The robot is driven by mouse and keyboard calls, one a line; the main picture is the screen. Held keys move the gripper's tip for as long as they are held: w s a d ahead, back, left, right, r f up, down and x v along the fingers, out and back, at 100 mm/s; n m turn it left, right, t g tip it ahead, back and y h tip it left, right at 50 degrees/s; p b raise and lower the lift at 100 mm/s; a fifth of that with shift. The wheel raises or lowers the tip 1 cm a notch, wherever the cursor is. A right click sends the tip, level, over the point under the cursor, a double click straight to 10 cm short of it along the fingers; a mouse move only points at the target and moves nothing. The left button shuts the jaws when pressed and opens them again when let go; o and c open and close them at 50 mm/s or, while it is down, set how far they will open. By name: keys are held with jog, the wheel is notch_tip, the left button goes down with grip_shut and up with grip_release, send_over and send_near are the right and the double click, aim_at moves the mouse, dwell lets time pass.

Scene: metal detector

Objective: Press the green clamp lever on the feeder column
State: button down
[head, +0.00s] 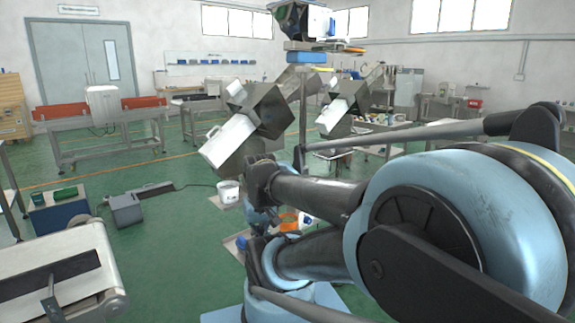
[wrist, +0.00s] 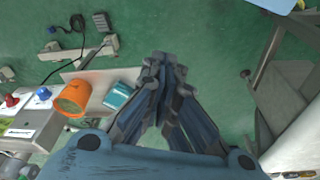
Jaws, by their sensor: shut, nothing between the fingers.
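A feeder column (head: 303,115) with angled metal chutes (head: 240,128) stands in the middle of the head view. I cannot make out a green clamp lever on it in either view. My gripper (wrist: 163,60) shows in the wrist view with its dark fingers together and nothing between them. In the head view my own arm covers the lower right, and I cannot pick out the gripper clearly there. The column's lower part is partly hidden behind the arm.
A white bucket (head: 229,191) stands on the floor left of my arm. A grey conveyor (head: 62,275) fills the lower left, with a blue box (head: 58,212) behind it. A metal frame (wrist: 285,95) is at the right of the wrist view.

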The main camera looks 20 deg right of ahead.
jog(key=w+d+r+h, duration=0.3)
jog(key=w+d+r, duration=0.1)
jog(key=w, duration=0.3)
jog(key=w+d+r+h, duration=0.3)
jog(key=w+d, duration=0.1)
jog(key=w, duration=0.3)
jog(key=w+d+r+h, duration=0.3)
jog(key=w+d+r, duration=0.15)
jog(key=w, duration=0.25)
jog(key=w+a+f+m+h, duration=0.1)
jog(key=w+h, duration=0.7)
jog(key=w, duration=1.3)
jog(key=shift+m, duration=0.8)
